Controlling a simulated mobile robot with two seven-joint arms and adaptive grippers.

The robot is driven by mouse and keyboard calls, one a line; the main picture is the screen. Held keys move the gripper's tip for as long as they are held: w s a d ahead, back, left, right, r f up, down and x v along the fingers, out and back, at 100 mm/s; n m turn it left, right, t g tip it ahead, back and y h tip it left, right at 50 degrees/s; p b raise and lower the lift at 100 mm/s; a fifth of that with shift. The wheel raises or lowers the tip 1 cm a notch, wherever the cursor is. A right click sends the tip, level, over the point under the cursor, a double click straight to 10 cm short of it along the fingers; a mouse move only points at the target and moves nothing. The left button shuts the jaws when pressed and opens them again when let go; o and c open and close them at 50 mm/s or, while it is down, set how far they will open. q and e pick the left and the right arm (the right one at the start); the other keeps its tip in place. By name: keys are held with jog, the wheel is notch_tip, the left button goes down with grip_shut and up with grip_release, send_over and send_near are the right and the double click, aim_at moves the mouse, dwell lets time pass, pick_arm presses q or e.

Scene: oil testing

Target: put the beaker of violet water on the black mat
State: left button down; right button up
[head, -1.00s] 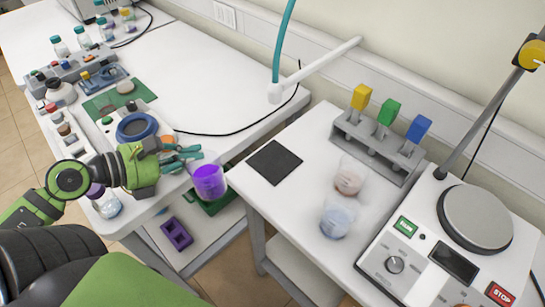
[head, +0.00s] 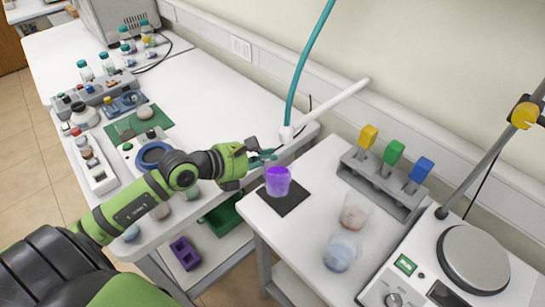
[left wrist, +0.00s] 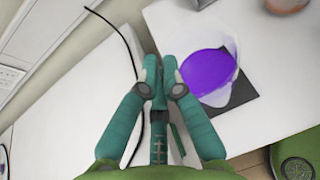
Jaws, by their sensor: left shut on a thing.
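The beaker of violet water (head: 278,183) is a clear cup with bright violet liquid. In the head view it appears over the back left part of the black mat (head: 290,207); I cannot tell whether its base touches the mat. My left gripper (head: 265,157) is shut on the beaker's wall, at its upper left side. In the left wrist view the teal fingers (left wrist: 158,72) are close together at the edge of the beaker (left wrist: 208,75), and part of the mat (left wrist: 241,92) shows behind it. My right gripper is not in view.
Two clear beakers, one reddish (head: 354,214) and one pale blue (head: 341,251), stand right of the mat. A grey rack (head: 382,184) with yellow, green and blue pieces is behind them. A hotplate (head: 473,258) is at right. A gap separates this table from the left one.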

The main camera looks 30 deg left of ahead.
aim_at(272, 163)
pick_arm(q)
jog(key=shift+p+x, duration=0.4)
jog(key=shift+x, duration=0.6)
notch_tip(272, 163, down, 3)
jog(key=shift+w+r, duration=0.1)
jog(key=shift+r, duration=0.1)
jog(key=shift+d+f, duration=0.1)
jog(key=shift+f, duration=0.05)
jog(key=c, duration=1.4)
grip_release()
